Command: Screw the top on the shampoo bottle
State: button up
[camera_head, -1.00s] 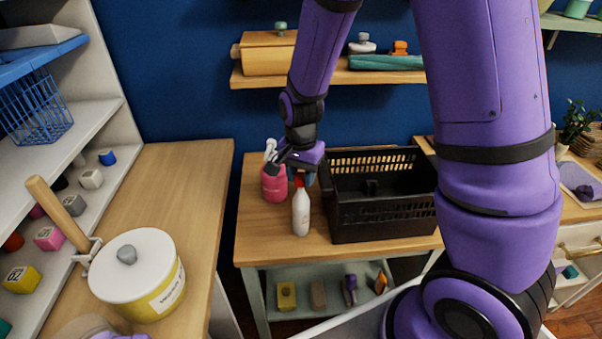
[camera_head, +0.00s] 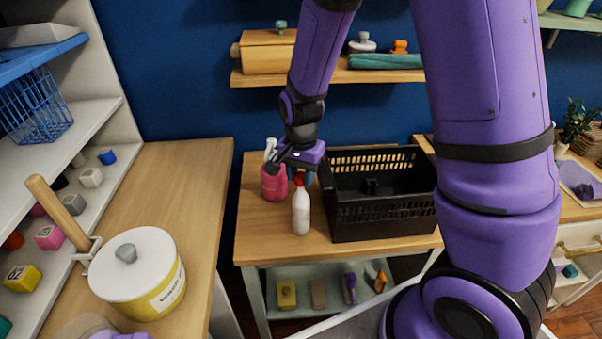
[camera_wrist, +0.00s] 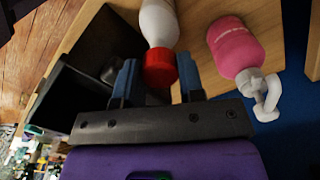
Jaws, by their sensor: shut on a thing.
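A white bottle (camera_head: 301,212) stands upright on the wooden table, with a red top (camera_head: 299,182) at its neck. My gripper (camera_head: 300,172) is over the bottle, and its blue fingers are shut on the red top. The wrist view shows the red top (camera_wrist: 160,66) between my two fingertips (camera_wrist: 159,76), in line with the neck of the white bottle (camera_wrist: 158,22). I cannot tell how tightly the top sits on the bottle.
A pink pump bottle (camera_head: 273,185) with a white pump stands close behind, to the left. A black crate (camera_head: 380,215) stands just right of the white bottle. A wooden shelf (camera_head: 330,77) is above. The table in front left is clear.

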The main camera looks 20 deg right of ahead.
jog(key=shift+f, duration=1.05)
dwell(0.9)
jog(key=o, duration=1)
jog(key=shift+c, duration=1)
